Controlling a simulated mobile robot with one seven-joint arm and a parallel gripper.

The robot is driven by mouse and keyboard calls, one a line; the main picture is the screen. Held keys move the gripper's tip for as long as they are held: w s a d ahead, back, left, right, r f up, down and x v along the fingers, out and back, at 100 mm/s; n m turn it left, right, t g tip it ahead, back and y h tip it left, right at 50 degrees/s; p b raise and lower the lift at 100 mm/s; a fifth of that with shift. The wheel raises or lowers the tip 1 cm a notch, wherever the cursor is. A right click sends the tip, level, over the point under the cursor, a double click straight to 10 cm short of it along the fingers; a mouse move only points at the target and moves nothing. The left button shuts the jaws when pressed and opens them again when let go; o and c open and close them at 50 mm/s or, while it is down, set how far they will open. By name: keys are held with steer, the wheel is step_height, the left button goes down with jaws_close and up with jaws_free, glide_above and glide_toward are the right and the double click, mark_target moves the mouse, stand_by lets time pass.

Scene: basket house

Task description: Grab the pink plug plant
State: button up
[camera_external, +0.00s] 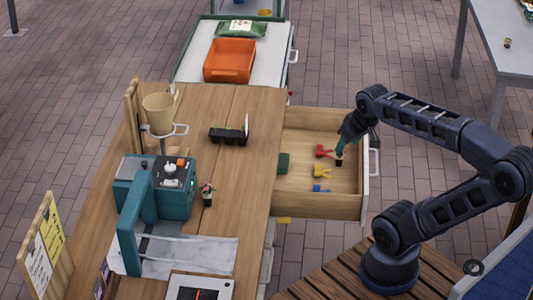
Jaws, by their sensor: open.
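A small plant with a pink top and a dark plug (207,194) stands upright on the wooden table (225,105), just right of the teal machine (155,200). My gripper (341,148) points down over the open drawer (292,205), well to the right of the pink plant and apart from it. It is open; its fingers are small and partly hard to make out in this view. A small dark item with a pale top (339,161) shows right below the fingertips; I cannot tell whether they touch.
The drawer also holds red (323,151), yellow (322,171) and blue (320,188) small items and a green block (283,163). A black tray (229,134) lies on the table. An orange bin (230,60) stands behind. The drawer's walls rise around my gripper.

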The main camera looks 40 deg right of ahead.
steer(key=n+g, duration=0.5)
steer(key=n, duration=0.5)
glide_above(208, 191)
step_height(208, 191, down, 16)
steer(key=f, duration=0.5)
steer(key=shift+d+f, duration=0.35)
steer(key=shift+f, duration=0.05)
steer(key=shift+w+a+f, duration=0.1)
steer(key=shift+f, duration=1.25)
steer(key=shift+w+a+f, duration=0.1)
steer(key=shift+f, duration=1.2)
steer(key=c, duration=1)
steer(key=shift+c, duration=0.2)
